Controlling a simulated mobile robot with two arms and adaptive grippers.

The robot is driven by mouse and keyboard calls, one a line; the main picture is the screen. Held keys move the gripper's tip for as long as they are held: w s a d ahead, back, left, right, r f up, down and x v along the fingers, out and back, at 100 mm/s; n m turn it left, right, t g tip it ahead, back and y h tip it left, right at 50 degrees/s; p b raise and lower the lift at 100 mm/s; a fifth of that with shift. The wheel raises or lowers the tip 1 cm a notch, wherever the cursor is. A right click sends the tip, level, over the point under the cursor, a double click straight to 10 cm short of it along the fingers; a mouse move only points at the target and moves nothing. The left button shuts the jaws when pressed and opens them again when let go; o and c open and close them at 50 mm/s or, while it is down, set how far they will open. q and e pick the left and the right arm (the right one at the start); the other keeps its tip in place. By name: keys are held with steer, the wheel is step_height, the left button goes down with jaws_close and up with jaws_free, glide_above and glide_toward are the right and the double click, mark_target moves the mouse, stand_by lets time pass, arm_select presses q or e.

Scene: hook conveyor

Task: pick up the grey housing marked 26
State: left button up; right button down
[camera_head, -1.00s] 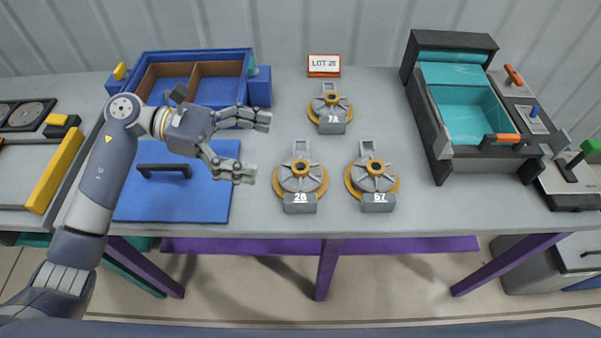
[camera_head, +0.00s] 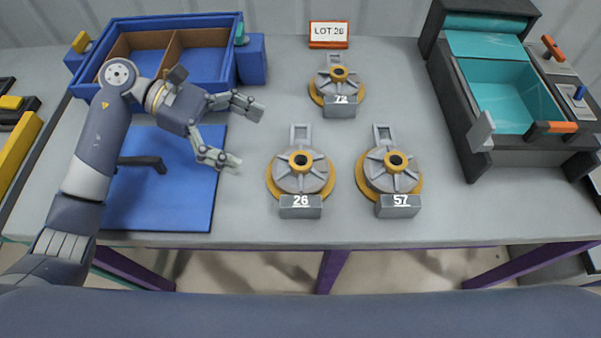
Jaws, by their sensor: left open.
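The grey housing marked 26 (camera_head: 300,184) sits flat on the grey table, with an orange ring at its top and an orange rim at its base. Its number block faces the front and its lug points to the back. My left gripper (camera_head: 250,135) is open and empty, up and to the left of this housing, apart from it. Its fingers point right. Two similar housings stand near: one marked 57 (camera_head: 390,184) to the right and one marked 72 (camera_head: 337,92) behind. My right gripper is not in view.
A blue divided tray (camera_head: 237,25) stands at the back left. A blue mat (camera_head: 170,205) with a black handle (camera_head: 143,163) lies under my left arm. A "LOT 26" sign (camera_head: 328,35) stands at the back. A black-framed teal bin (camera_head: 495,95) is at the right. The table's front centre is clear.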

mark_target(290, 159)
arm_select(q)
steer(key=x, duration=0.2)
steer(key=p+x, duration=0.1)
steer(key=x, duration=0.1)
steer(key=shift+s+d+r, duration=0.1)
steer(key=shift+s+d, duration=0.25)
steer(key=shift+d, duration=0.05)
steer(key=p+x, duration=0.1)
steer(key=x, duration=0.1)
steer(key=p+x, duration=0.1)
steer(key=x, duration=0.2)
steer(key=shift+w+a+f+p, duration=0.1)
steer(key=shift+w+f+p, duration=0.15)
steer(key=shift+p, duration=0.1)
steer(key=shift+f, duration=0.2)
steer(key=c, duration=1.2)
